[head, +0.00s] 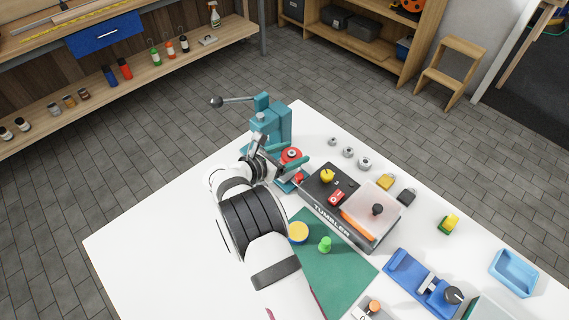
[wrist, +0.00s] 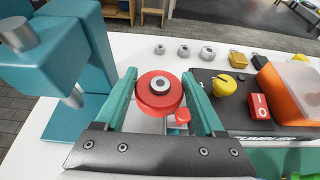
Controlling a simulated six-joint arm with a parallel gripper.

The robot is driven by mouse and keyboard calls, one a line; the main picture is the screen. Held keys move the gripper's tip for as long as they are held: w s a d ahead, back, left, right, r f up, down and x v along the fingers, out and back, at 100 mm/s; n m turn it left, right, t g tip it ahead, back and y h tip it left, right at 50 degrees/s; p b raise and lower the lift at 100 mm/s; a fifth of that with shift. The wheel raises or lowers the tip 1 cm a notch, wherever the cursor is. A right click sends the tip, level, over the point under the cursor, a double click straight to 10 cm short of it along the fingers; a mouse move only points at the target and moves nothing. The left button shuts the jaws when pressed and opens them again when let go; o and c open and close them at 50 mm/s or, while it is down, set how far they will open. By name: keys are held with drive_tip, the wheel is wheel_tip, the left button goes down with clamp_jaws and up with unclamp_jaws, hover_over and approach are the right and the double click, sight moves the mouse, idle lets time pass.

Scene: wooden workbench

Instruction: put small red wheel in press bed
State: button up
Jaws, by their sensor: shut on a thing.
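The small red wheel (wrist: 152,98), with a grey hub, sits between the two teal fingers of my gripper (wrist: 160,80), which is shut on it. The wheel also shows in the head view (head: 291,153), held just right of the teal press (head: 272,122). In the wrist view the press (wrist: 80,50) stands close on the left, its grey ram above its flat teal bed (wrist: 60,122). The wheel is beside the bed, not over it. My arm hides part of the bed in the head view.
A second, smaller red piece (wrist: 183,115) shows by the right finger; I cannot tell what it belongs to. The dark tumbler box (head: 345,205) stands right of the gripper. The white table's left side (head: 150,240) is clear.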

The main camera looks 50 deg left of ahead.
sight(284, 163)
drive_tip(key=f, duration=0.1)
drive_tip(key=a+f, duration=0.1)
drive_tip(key=f, duration=0.1)
drive_tip(key=s+f, duration=0.1)
drive_tip(key=f, duration=0.1)
drive_tip(key=shift+a, duration=0.4)
drive_tip(key=shift+f, duration=0.1)
drive_tip(key=shift+f, duration=0.1)
